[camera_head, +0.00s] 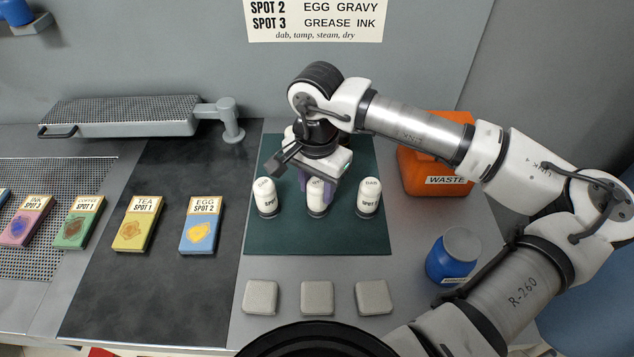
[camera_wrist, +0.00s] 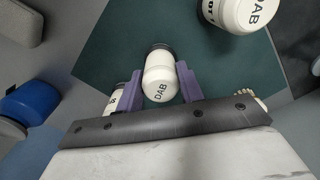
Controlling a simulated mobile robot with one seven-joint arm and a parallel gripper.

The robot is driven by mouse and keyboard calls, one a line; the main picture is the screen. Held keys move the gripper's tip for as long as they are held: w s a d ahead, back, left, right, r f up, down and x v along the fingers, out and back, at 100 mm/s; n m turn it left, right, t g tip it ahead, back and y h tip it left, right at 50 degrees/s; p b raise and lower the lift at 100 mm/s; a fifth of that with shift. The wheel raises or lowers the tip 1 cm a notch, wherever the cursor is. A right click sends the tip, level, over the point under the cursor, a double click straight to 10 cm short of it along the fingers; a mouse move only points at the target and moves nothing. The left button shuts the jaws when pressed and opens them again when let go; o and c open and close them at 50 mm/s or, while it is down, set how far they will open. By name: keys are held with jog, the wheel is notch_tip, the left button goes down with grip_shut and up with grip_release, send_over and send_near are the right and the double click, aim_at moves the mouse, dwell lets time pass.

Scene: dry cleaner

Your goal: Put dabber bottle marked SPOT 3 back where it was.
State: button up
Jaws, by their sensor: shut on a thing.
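My gripper (camera_head: 318,188) is shut on the middle bottle, with purple fingers on both sides. That bottle is upright, its base on or very near the mat; I cannot tell which. In the wrist view the held bottle (camera_wrist: 160,82) shows DAB on its top between the fingers. The number on each bottle is hidden or too small to read.
A wall sign (camera_head: 315,18) lists SPOT 2 egg gravy and SPOT 3 grease ink. An orange WASTE bin (camera_head: 420,170) and a blue jar (camera_head: 452,258) stand to the right. Grey pads (camera_head: 317,298) lie in front; stained swatches (camera_head: 138,222) lie left.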

jog(key=shift+f+b, duration=0.2)
jog(key=shift+b, duration=0.1)
jog(key=o, duration=1)
jog(key=shift+r, duration=0.1)
jog(key=shift+r+p, duration=0.25)
jog(key=shift+p, duration=0.2)
jog(key=shift+r+b, duration=0.3)
jog(key=shift+b, duration=0.15)
notch_tip(320, 180, up, 11)
jog(key=b, duration=0.2)
jog(key=shift+b, duration=0.35)
jog(key=shift+r, duration=0.1)
